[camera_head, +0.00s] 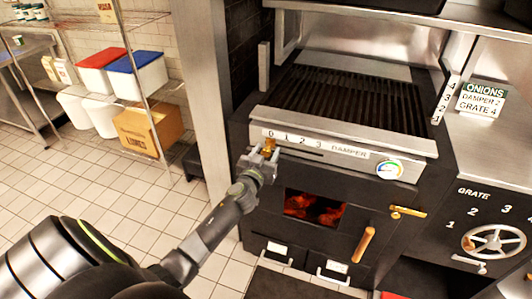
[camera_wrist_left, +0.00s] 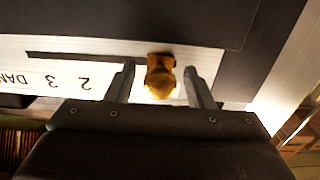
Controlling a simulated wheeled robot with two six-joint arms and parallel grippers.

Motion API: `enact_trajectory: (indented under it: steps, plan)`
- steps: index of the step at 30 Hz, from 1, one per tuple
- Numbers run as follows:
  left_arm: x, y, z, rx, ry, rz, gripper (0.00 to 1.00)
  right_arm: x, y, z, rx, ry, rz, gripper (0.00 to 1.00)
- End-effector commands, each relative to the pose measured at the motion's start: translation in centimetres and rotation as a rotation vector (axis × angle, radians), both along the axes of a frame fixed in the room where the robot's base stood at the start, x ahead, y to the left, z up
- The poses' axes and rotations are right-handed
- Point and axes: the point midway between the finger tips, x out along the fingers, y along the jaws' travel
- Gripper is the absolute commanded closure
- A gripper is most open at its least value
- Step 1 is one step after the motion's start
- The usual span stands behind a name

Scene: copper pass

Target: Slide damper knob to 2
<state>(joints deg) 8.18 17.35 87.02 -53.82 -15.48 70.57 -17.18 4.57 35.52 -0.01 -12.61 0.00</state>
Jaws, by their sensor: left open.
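The brass damper knob (camera_head: 269,146) sits at the left end of its slot, by the 0 on the damper scale (camera_head: 304,142) across the grill's front. The scale reads 0, 1, 2, 3 from left to right. My left gripper (camera_head: 264,155) is at the knob, open. In the left wrist view, which is upside down, the knob (camera_wrist_left: 160,76) lies between the two spread fingers (camera_wrist_left: 160,86), with a visible gap to each. The slot runs left from it there, past the 2 and 3; finger and knob hide the lower numbers. My right gripper is not in view.
A sign (camera_head: 482,97) reads onions, damper 2, grate 4. Below the scale are a firebox window with glowing coals (camera_head: 314,207) and a wooden handle (camera_head: 364,244). A grate wheel (camera_head: 496,241) is at the right. A steel post (camera_head: 203,90) stands left of the grill.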

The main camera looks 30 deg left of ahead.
Motion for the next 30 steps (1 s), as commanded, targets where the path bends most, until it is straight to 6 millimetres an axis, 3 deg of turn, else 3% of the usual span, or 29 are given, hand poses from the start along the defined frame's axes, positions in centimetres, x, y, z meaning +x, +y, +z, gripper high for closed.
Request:
enact_trajectory:
  steps: [2,13,20,30]
  plan:
    - [0.0,0.0,0.0,0.000,0.000,0.000,0.53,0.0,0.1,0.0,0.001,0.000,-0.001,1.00]
    - [0.0,0.0,0.0,0.000,0.000,0.000,1.00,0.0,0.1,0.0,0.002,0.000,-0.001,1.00]
    - [0.1,-0.6,-0.1,-0.002,-0.001,0.000,1.00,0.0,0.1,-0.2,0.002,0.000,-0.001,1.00]
    - [1.8,-7.7,-0.4,-0.007,-0.004,-0.002,1.00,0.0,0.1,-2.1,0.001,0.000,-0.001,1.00]
